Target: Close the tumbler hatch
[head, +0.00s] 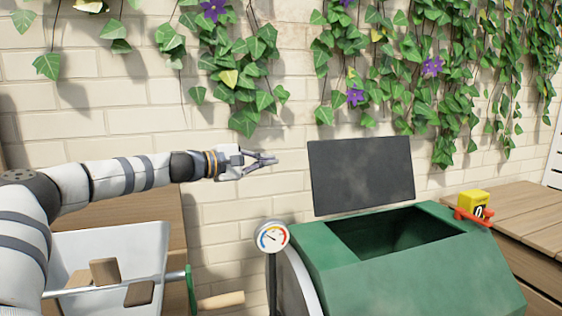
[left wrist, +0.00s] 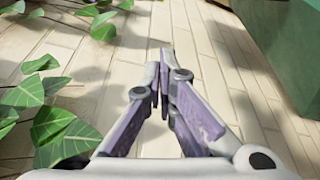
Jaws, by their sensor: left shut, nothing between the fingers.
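The green tumbler (head: 410,265) stands at the lower right in the head view. Its dark grey hatch (head: 362,175) stands upright, open, at the back edge of the dark opening (head: 400,232). My left gripper (head: 275,159) is left of the hatch, apart from it, pointing right in front of the brick wall. Its fingers are shut and empty. In the left wrist view the shut fingertips (left wrist: 164,65) show against the brick wall, with a green surface at the upper right corner. My right gripper is in neither view.
A round gauge (head: 272,237) stands at the tumbler's left. A yellow counter with a red part (head: 474,205) sits at its right edge. A white tub (head: 145,245) is at lower left. Ivy (head: 430,70) hangs on the brick wall (head: 70,125). A wooden bench (head: 515,212) is at right.

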